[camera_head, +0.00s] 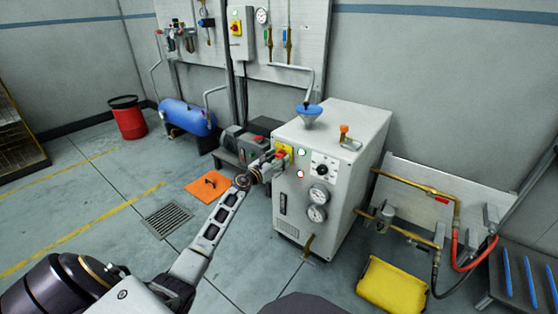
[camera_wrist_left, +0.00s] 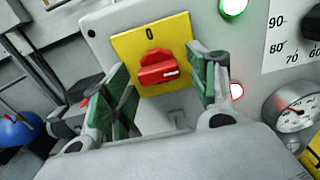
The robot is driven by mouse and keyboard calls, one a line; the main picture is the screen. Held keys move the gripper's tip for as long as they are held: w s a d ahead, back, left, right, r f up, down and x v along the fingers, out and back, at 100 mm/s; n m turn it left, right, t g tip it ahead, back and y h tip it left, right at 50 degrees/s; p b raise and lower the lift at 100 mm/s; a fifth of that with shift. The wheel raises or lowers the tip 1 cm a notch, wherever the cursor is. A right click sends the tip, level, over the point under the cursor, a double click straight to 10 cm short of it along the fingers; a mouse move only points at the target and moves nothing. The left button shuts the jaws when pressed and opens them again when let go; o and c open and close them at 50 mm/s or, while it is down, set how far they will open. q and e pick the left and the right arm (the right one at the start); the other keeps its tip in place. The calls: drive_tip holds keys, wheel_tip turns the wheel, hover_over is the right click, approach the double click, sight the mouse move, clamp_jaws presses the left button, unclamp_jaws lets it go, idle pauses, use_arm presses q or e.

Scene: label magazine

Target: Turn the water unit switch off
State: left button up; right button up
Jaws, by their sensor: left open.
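The water unit (camera_head: 327,185) is a white cabinet right of centre in the head view. Its switch is a red rotary knob (camera_wrist_left: 158,68) on a yellow plate (camera_wrist_left: 180,28), with a 0 mark above the knob. The knob's pale mark points right, away from the 0. My left gripper (camera_head: 270,165) is at the plate; in the wrist view its open green-padded fingers (camera_wrist_left: 165,84) stand left and right of the knob, with visible gaps. In the head view the gripper partly hides the plate (camera_head: 286,150). My right gripper is not in view.
A green lamp (camera_wrist_left: 233,7) and a red lamp (camera_wrist_left: 236,90) glow right of the switch. Gauges (camera_head: 318,204) and a dial (camera_head: 323,165) are farther right. A motor (camera_head: 240,145) sits behind the gripper. A yellow container (camera_head: 392,287) and brass pipes (camera_head: 415,187) lie to the right.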

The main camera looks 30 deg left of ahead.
use_arm(q)
drive_tip(key=shift+w, duration=0.4)
drive_tip(key=c, duration=1)
